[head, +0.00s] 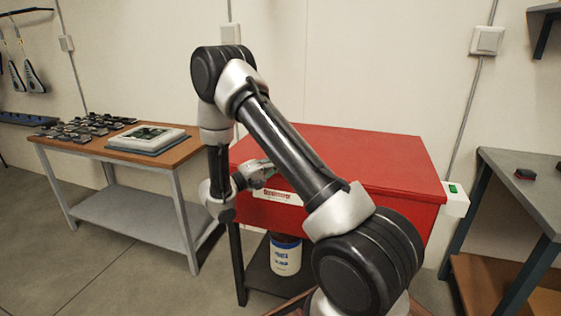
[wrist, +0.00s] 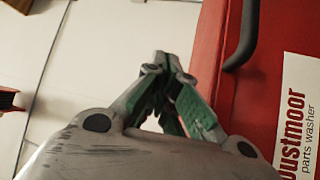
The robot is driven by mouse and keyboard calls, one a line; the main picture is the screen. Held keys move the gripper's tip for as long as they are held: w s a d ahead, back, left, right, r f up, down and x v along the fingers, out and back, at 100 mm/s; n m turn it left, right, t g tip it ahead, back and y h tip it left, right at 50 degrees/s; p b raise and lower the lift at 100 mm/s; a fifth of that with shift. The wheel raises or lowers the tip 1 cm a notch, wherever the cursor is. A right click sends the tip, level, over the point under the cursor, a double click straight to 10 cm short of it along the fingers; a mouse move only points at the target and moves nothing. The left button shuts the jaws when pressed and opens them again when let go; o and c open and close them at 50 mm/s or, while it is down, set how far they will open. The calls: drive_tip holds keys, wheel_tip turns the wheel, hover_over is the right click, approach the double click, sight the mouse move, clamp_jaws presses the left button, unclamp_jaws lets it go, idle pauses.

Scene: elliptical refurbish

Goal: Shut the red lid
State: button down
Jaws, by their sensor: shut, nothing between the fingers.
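The red lid (head: 375,155) lies flat over the red parts washer (head: 395,218), and I see no gap along the visible part of its edge. My arm hides part of its top and front edge. My gripper (head: 268,168) is at the washer's front left, close to the front face and above the white label. In the wrist view my gripper (wrist: 172,62) has its fingertips together with nothing between them. A black handle (wrist: 243,40) on the red front is to the right of the fingertips, apart from them.
A wooden-topped table (head: 105,152) with a pale tray (head: 147,138) and several dark parts stands at left. A white and blue bucket (head: 285,257) sits under the washer. A grey workbench (head: 525,180) stands at right. Open floor lies at front left.

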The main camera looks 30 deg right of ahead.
drive_tip(key=v, duration=1.2)
drive_tip(key=s+d+f+n+g+y, duration=0.3)
drive_tip(key=s+f+n+g, duration=0.1)
drive_tip(key=s+f+n, duration=0.15)
drive_tip(key=s+r+m+t+y, duration=0.3)
drive_tip(key=s+r+t+y, duration=0.5)
drive_tip(key=s+r+y, duration=0.9)
drive_tip(key=shift+s+d+r+y, duration=0.3)
drive_tip(key=shift+s+d+r, duration=0.15)
drive_tip(key=shift+s+r, duration=3)
